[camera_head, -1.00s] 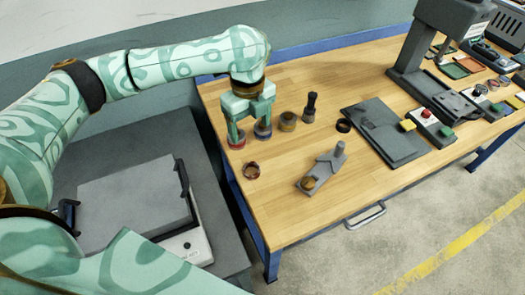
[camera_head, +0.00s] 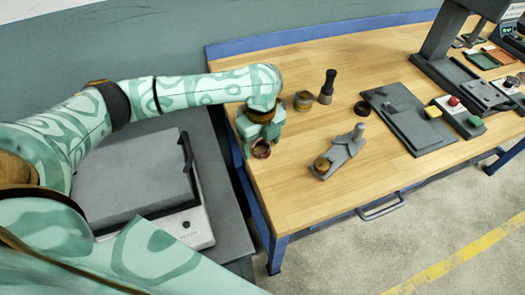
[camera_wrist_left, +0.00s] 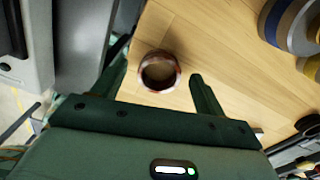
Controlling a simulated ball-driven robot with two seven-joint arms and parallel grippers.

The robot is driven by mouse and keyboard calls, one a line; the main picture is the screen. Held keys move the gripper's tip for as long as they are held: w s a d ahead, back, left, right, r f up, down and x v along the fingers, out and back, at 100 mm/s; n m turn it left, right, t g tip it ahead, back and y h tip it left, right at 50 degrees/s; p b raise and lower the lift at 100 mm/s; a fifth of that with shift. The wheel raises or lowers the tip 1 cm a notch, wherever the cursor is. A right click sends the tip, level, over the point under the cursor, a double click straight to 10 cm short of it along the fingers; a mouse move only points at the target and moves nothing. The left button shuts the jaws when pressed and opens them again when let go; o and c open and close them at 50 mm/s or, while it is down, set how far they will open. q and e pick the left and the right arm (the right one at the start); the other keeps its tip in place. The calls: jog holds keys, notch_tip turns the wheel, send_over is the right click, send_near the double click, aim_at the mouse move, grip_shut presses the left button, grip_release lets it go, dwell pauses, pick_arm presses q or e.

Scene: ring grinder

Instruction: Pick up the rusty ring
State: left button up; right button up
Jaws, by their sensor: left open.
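The rusty ring (camera_head: 261,151), reddish-brown and open in the middle, lies flat on the wooden table near its left edge. My left gripper (camera_head: 259,144) is open right at the ring, pointing down. In the left wrist view its two fingers (camera_wrist_left: 159,72) stand apart, one on each side of the ring, with gaps to it. I cannot tell how high the fingertips are above the table. My right gripper is out of view.
A grey fixture (camera_head: 347,150) with a brownish round piece stands to the right. Behind are a brown tin (camera_head: 303,101), a black-handled tool (camera_head: 327,88) and a black ring (camera_head: 362,108). Blue and yellow round items (camera_wrist_left: 286,25) are close in the wrist view. A grey plate (camera_head: 408,124) lies farther right.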

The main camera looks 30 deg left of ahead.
pick_arm(q)
jog(key=c, duration=1.1)
jog(key=shift+c, duration=0.2)
